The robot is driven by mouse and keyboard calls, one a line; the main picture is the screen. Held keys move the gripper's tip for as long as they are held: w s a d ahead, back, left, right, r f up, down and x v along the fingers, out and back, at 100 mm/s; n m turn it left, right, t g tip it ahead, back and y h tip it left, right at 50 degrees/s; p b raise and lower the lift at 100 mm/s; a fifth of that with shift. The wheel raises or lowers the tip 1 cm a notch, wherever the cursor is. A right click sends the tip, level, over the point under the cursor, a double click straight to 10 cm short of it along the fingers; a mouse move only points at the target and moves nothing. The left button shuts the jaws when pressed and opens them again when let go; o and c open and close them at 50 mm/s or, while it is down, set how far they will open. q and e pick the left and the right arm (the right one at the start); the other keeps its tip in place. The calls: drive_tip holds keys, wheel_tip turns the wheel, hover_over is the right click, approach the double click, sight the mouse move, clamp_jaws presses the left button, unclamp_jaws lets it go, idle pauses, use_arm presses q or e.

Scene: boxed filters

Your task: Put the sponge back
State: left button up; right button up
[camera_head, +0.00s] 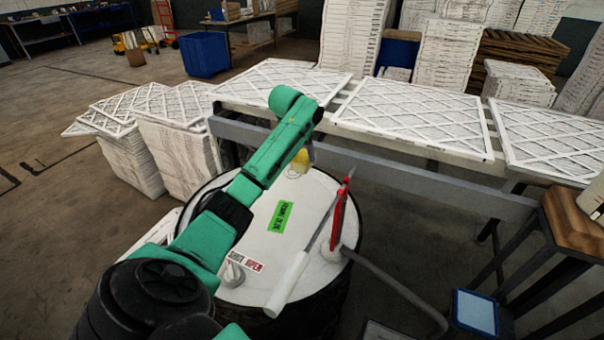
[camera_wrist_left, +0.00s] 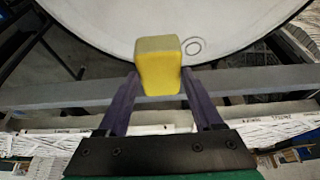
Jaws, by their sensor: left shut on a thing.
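A yellow sponge (camera_wrist_left: 158,66) sits between the two dark fingers of my left gripper (camera_wrist_left: 162,88), which is shut on it. In the head view the sponge (camera_head: 300,160) shows beyond my green arm, at the far edge of the white drum top (camera_head: 305,200). I cannot tell whether it touches the drum. My left gripper (camera_head: 308,152) is mostly hidden behind the sponge and arm there. My right gripper is in neither view.
A red handle (camera_head: 338,215) and a long tool with a white grip (camera_head: 287,285) are on the drum's right side. Behind stands a table (camera_head: 390,165) with white filters (camera_head: 410,112). A wooden stool (camera_head: 575,220) and a blue-topped container (camera_head: 475,312) are at right.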

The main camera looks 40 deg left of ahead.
use_arm(q)
wheel_tip(320, 180, down, 12)
drive_tip(key=shift+s+d+f+p, duration=0.1)
drive_tip(key=shift+p, duration=0.75)
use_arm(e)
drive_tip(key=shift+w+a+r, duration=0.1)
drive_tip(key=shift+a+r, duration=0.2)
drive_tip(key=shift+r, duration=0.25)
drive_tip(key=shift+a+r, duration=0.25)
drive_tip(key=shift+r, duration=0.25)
use_arm(q)
drive_tip(key=shift+d, duration=0.1)
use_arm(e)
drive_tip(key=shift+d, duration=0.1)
use_arm(q)
drive_tip(key=o, duration=1.3)
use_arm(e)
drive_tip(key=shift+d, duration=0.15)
use_arm(q)
drive_tip(key=b+v, duration=0.1)
drive_tip(key=v, duration=1.1)
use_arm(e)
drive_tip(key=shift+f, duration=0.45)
